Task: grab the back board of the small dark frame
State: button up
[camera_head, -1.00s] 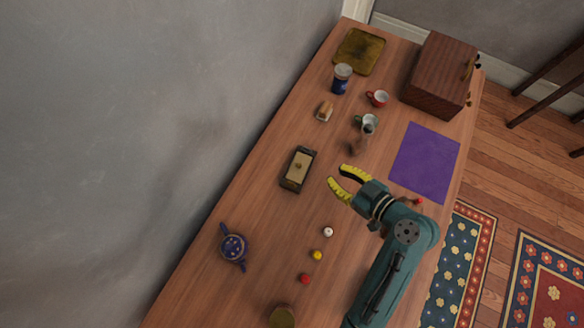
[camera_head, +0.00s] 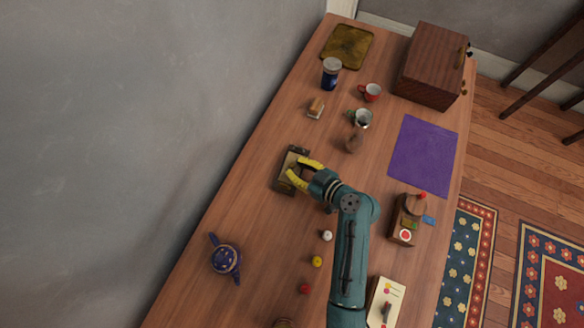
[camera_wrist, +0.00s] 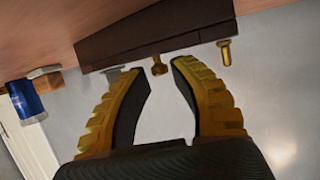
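The small dark frame (camera_head: 280,183) lies on the wooden table, left of its middle in the head view. Its lighter back board is partly hidden by my gripper. My gripper (camera_head: 294,167) is over the frame with its yellow fingers apart. In the wrist view a dark brown slab, apparently the frame (camera_wrist: 130,40), spans the top beyond the fingertips. A brass knob (camera_wrist: 158,66) stands out from it between the open fingers of my gripper (camera_wrist: 160,75). I cannot tell whether they touch it. A second brass peg (camera_wrist: 225,52) is to the right.
A blue jar (camera_head: 331,76) and a small sponge-like block (camera_head: 315,107) stand farther back. A brown pepper mill (camera_head: 354,139) and a pale cup (camera_head: 362,118) are to the right. Table around the frame is clear.

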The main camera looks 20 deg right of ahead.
jog(key=shift+x, duration=1.15)
grip_shut()
